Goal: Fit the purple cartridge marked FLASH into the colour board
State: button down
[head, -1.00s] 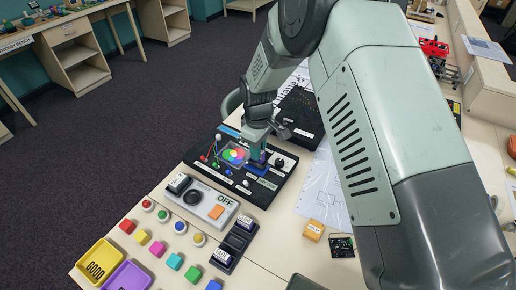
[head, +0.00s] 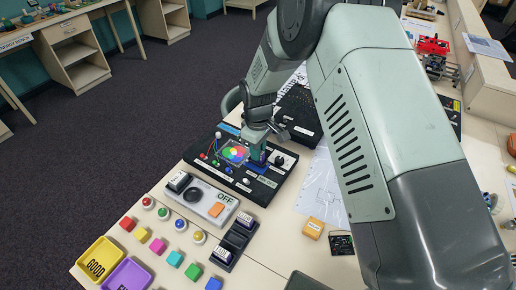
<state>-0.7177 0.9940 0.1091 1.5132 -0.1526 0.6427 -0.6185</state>
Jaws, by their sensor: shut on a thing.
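The colour board (head: 203,159) is a black panel on the table, with a colour wheel (head: 235,153), small coloured knobs and white labels. A blue slot piece (head: 256,167) sits right of the wheel. My gripper (head: 259,151) points down over this slot, shut on the purple cartridge. The fingers hide most of the cartridge, and its FLASH marking cannot be read. Its lower end is at the blue slot; I cannot tell whether it is seated or just above.
A black rack (head: 236,239) with other labelled cartridges lies in front. Left of it are a grey switch box (head: 201,201), coloured blocks and buttons, a yellow tray (head: 81,262) and a purple tray (head: 108,281). A dark keyboard-like panel (head: 299,113) lies behind.

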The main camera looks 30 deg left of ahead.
jog(key=shift+f, duration=0.15)
jog(key=c, duration=0.6)
grip_release()
jog(key=shift+r, duration=3.55)
